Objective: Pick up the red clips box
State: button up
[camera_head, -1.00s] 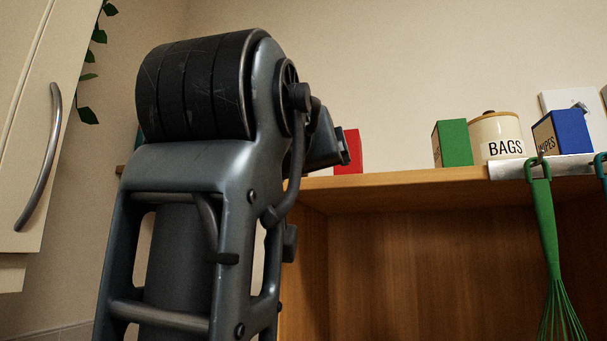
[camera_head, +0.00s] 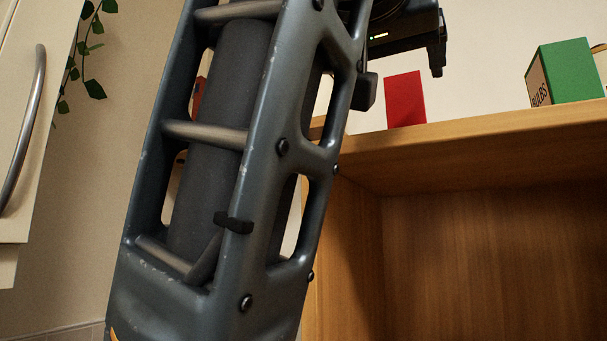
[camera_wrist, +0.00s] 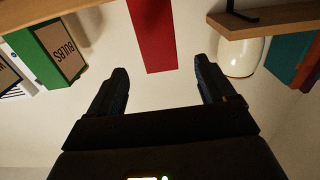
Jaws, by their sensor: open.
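A plain red box (camera_head: 405,98), matching the clips box in colour, stands upright on top of the wooden shelf unit (camera_head: 450,140). No lettering shows on its visible face. In the wrist view, which is upside down, the red box (camera_wrist: 153,35) is at the top centre, in line with the gap between the fingers but beyond their tips. My gripper (camera_wrist: 160,82) is open and empty, its two dark fingers apart. In the head view part of my gripper (camera_head: 437,58) shows above and right of the box, apart from it; my arm hides the rest.
A green BULBS box (camera_head: 566,72) stands to the right on the shelf top; it also shows in the wrist view (camera_wrist: 62,52). The wrist view has a white rounded jar (camera_wrist: 240,58) and a teal item (camera_wrist: 289,55) on the other side. A cabinet handle (camera_head: 24,130) is far left.

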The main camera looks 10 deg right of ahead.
aim_at(403, 90)
jog(key=p+x, duration=0.1)
jog(key=x, duration=0.3)
jog(key=p+x, duration=0.2)
jog(key=x, duration=0.1)
jog(key=shift+w+d+r, duration=0.25)
jog(key=shift+d, duration=0.05)
jog(key=shift+w+d+f, duration=0.1)
jog(key=shift+w+d, duration=0.05)
jog(key=shift+w, duration=0.05)
jog(key=c, duration=1.2)
